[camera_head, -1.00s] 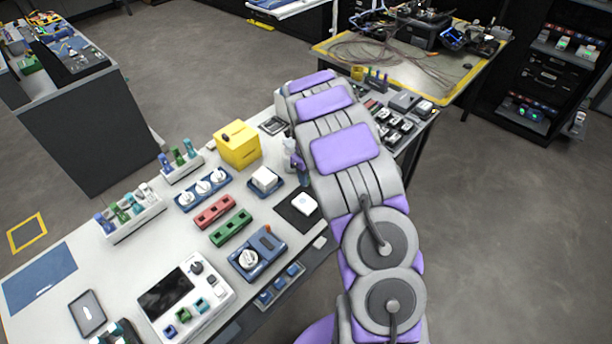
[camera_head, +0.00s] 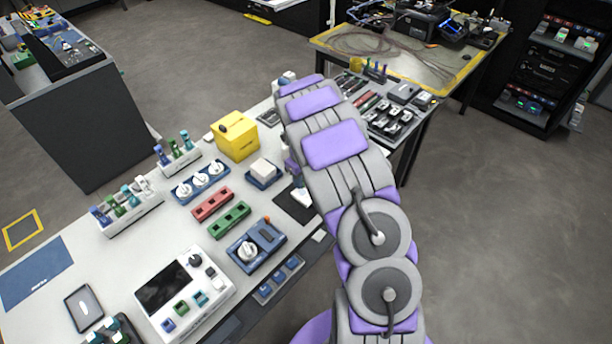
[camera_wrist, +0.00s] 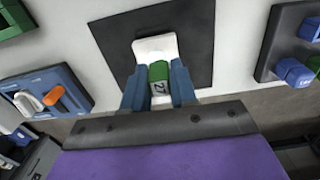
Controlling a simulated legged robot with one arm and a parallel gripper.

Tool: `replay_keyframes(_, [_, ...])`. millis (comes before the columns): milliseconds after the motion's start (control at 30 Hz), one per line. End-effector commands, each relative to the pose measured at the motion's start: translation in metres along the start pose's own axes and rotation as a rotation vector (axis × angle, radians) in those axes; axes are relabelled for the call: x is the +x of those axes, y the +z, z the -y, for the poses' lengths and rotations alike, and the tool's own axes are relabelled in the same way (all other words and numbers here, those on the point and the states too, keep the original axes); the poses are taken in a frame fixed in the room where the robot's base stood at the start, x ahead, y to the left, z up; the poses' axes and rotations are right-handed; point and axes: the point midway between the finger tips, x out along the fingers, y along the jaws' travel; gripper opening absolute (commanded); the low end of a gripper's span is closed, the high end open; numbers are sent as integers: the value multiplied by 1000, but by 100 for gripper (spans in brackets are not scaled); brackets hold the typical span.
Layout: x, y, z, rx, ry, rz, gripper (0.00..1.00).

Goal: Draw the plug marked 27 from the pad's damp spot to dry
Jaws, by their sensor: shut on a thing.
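In the wrist view, my gripper (camera_wrist: 157,84) has its two blue fingers shut on a green plug (camera_wrist: 158,71) with 27 on its near face. The plug's far end is over or against a white pad (camera_wrist: 155,46); I cannot tell whether they touch. The pad lies on a dark square mat (camera_wrist: 112,42). No damp spot can be made out. In the head view, my arm covers part of the pad (camera_head: 301,196) and of the mat (camera_head: 290,207), and the plug is hidden.
A blue unit with an orange lever (camera_wrist: 57,94) is left of the mat in the wrist view, and a dark holder with blue pieces (camera_wrist: 283,42) is right. In the head view, a yellow box (camera_head: 236,142) and a white block on a blue base (camera_head: 263,170) stand nearby.

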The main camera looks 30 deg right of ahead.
Motion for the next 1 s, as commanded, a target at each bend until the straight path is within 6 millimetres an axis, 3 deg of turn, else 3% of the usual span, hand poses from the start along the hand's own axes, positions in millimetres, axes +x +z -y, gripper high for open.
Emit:
replay_keyframes(400, [7, -4, 14, 1, 15, 5, 5])
replay_keyframes(800, [10, 0, 4, -1, 0, 1, 5])
replay_keyframes(1000, [12, -2, 9, -1, 8, 3, 5])
